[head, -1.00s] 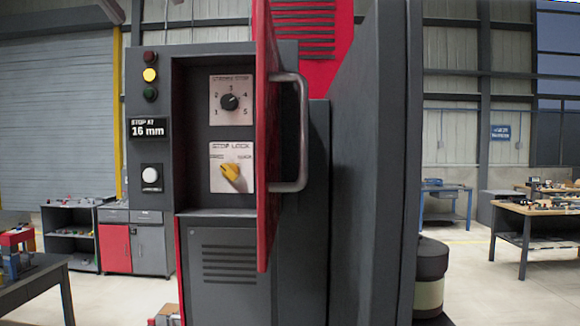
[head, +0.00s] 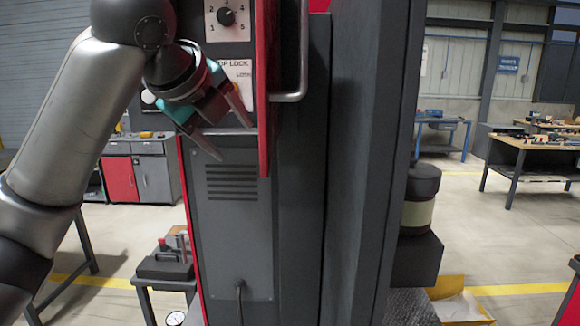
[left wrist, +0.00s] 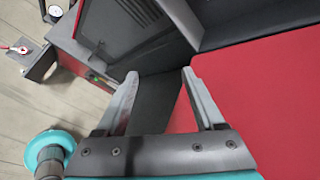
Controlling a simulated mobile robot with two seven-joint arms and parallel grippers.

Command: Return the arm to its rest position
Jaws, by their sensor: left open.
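My left arm reaches in from the left in the head view, and its gripper (head: 232,130) is in front of the machine's control recess, beside the open red door (head: 264,90). The gripper is open with nothing between its fingers. It partly covers the stop lock panel (head: 238,72), and the yellow lock knob is hidden. The numbered dial (head: 226,16) shows above it. In the left wrist view the two fingers (left wrist: 160,95) are spread apart, with the red door panel (left wrist: 265,80) close on the right. My right gripper is not seen.
The door's grey handle (head: 303,60) sticks out to the right. A small cart with tools (head: 165,268) stands low at the left of the machine. A dark cylinder with a pale band (head: 420,210) stands at the right. Workbenches (head: 530,150) are farther back.

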